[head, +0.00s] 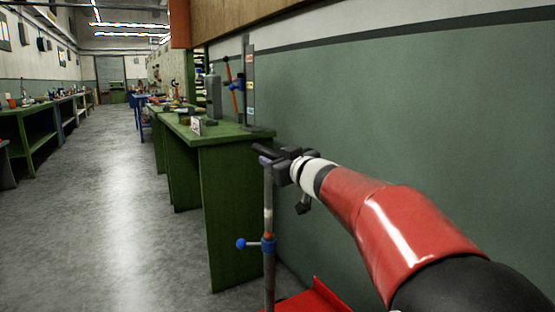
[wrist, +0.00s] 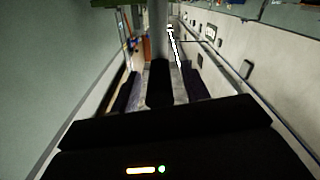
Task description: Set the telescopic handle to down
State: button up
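The telescopic handle (head: 268,205) is an upright grey pole in the head view, with an orange band and a blue collar and knob (head: 254,244) low on it. A long stretch of pole stands above the collar. My gripper (head: 270,158) is at the top of the pole, partly hiding it. In the wrist view the grey pole (wrist: 160,28) ends in a black grip (wrist: 160,84) between my two dark fingers (wrist: 160,92). Gaps show on both sides of the grip, so the fingers look open around it, not closed on it.
A red metal piece (head: 316,297) lies low beside the pole. A green workbench (head: 235,150) with tools stands just behind it. The green wall (head: 420,110) is close on the right. The grey aisle floor (head: 120,210) to the left is clear, with more benches (head: 38,128) beyond.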

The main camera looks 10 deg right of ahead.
grip_shut()
notch_tip(320, 180, down, 17)
jog(key=b, duration=1)
jog(key=shift+f, duration=0.2)
jog(key=shift+c, duration=0.9)
grip_release()
jog(key=shift+o, duration=1.3)
jog(key=shift+r, duration=0.15)
jog(key=v, duration=0.8)
jog(key=shift+p, duration=0.4)
jog(key=shift+r, duration=0.15)
